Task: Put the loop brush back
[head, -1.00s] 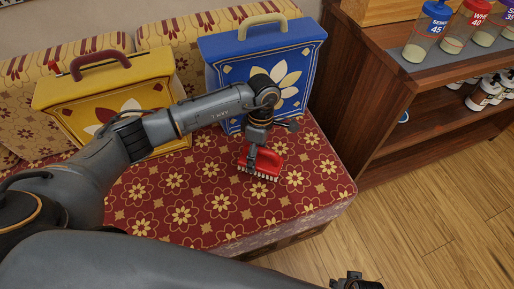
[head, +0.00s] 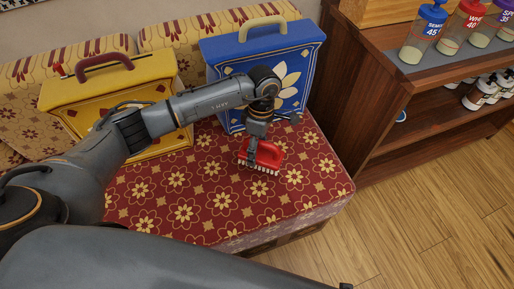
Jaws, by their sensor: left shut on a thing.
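The loop brush is red with a row of pale bristles (head: 267,157). It is at the red flowered seat (head: 185,200), in front of the blue case. Its bristles face down and toward me. My left gripper (head: 252,160) points down from above and is shut on the brush at its left part, hiding some of it. I cannot tell whether the bristles touch the cloth or hang just above it. Of my right gripper only a small dark bit shows at the bottom edge, too little to tell its state.
A blue case (head: 226,72) with a cream handle and a yellow case (head: 85,92) with a dark red handle stand at the back of the seat. A wooden shelf (head: 375,75) with lidded jars (head: 423,40) is at the right. The wooden floor (head: 410,225) is clear.

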